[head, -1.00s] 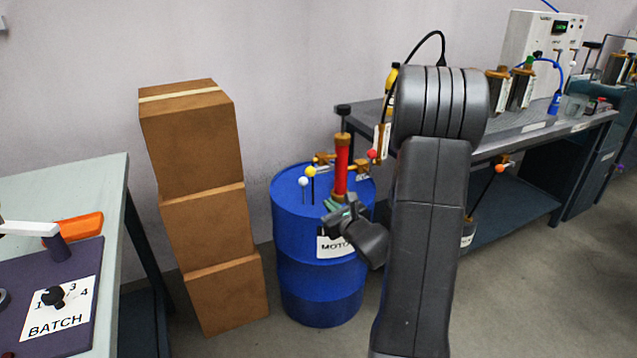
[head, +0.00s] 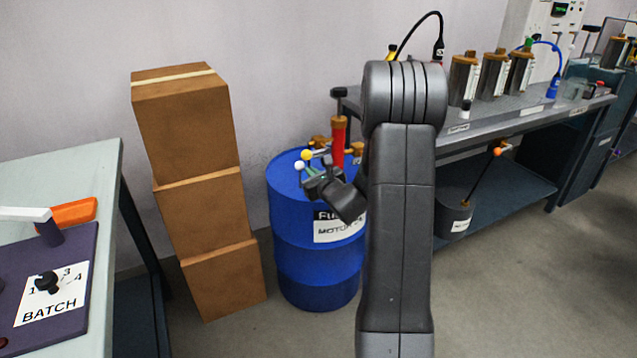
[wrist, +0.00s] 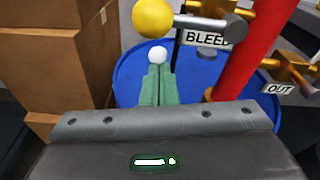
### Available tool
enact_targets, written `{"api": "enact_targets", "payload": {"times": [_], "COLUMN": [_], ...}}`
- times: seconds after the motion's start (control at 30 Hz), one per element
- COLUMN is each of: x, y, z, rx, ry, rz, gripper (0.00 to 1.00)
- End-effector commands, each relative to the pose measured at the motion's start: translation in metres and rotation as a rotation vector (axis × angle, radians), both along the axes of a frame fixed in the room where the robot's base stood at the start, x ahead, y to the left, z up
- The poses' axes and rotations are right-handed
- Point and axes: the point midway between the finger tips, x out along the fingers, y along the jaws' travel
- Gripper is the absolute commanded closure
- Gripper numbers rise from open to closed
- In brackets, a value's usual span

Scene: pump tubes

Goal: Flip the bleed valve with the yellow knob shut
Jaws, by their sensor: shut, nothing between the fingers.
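The yellow knob (head: 307,155) sits above the blue drum, and it shows large in the wrist view (wrist: 153,18). A grey lever rod runs right from it, near a BLEED label (wrist: 205,40) that the rod partly covers. A white ball (head: 299,166) is just below the knob; it also shows in the wrist view (wrist: 158,56). My gripper (wrist: 157,72) has green fingertips shut together with nothing between them. In the wrist view the tips point at the white ball, below the yellow knob. I cannot tell whether they touch it. The valve body is partly cut off.
The blue drum (head: 290,255) carries a red tube (head: 338,143) and brass fittings, with an OUT label (wrist: 279,88). Stacked cardboard boxes (head: 205,190) stand left of it. A workbench (head: 500,125) with several cylinders is at right. Bare floor lies in front.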

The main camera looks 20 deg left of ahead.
Motion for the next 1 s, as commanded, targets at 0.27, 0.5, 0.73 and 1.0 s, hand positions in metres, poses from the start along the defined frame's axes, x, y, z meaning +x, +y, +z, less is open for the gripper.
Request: {"api": "enact_targets", "payload": {"times": [0.27, 0.5, 0.73, 1.0], "x": [-0.007, -0.008, -0.008, -0.009], "y": [-0.001, -0.001, -0.001, -0.001], "z": [0.026, 0.027, 0.028, 0.031], "rx": [0.001, 0.000, 0.003, 0.036], "ry": [-0.002, 0.000, 0.002, 0.041], "rz": [0.001, -0.001, 0.000, -0.001], "gripper": [1.00, 1.00, 1.00, 1.00]}}
